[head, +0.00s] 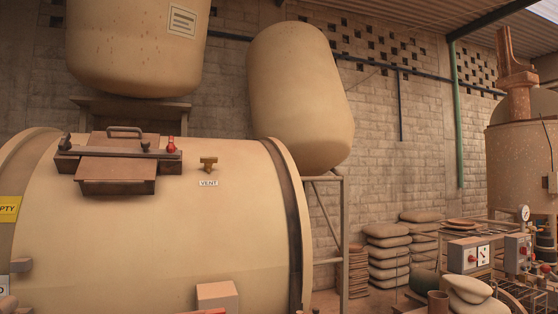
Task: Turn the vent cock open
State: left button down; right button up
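The vent cock (208,163) is a small brass T-shaped handle on the upper front of the big beige horizontal vessel (130,240). Its crossbar looks roughly level in the head view. A white label reading VENT (208,183) sits just below it. I cannot tell from the handle whether the cock is open or closed. Neither of my grippers shows in the head view.
Left of the cock is a brown hatch (116,165) with a bar handle and a red knob (171,145). Two beige tanks (300,95) hang above and behind. Stacked sacks (388,255) and a control panel (468,254) stand right. The space around the cock looks clear.

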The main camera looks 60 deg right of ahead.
aim_at(208, 162)
jog(key=z, duration=0.7)
jog(key=i, duration=0.55)
